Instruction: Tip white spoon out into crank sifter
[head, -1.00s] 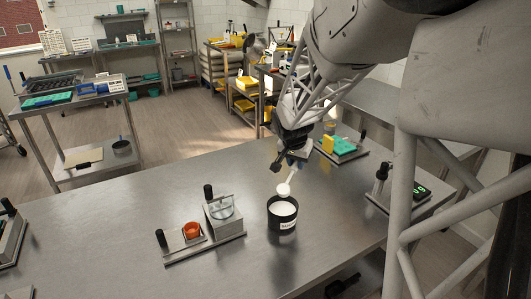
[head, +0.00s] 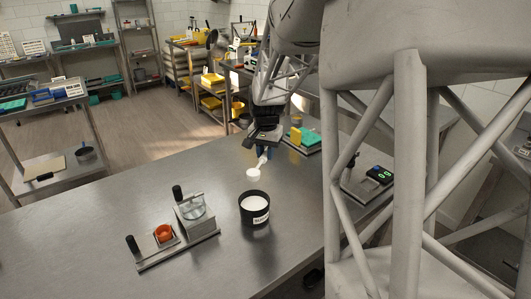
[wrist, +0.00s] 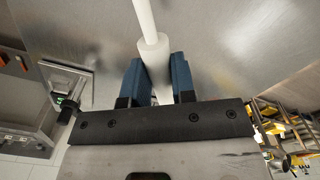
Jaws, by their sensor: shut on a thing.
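The white spoon (head: 254,174) is held by its handle, which runs up between my blue fingers in the wrist view (wrist: 155,55). My gripper (head: 265,152) is shut on it, above the table behind the black tub. The spoon's bowl is up and just behind the tub's rim, apart from it. I cannot tell what the bowl holds.
The black labelled tub (head: 256,219) holds white powder. A board with yellow and green items (head: 309,140) lies behind to the right. A scale with a green display (head: 379,174) stands at right. The table front left is bare.

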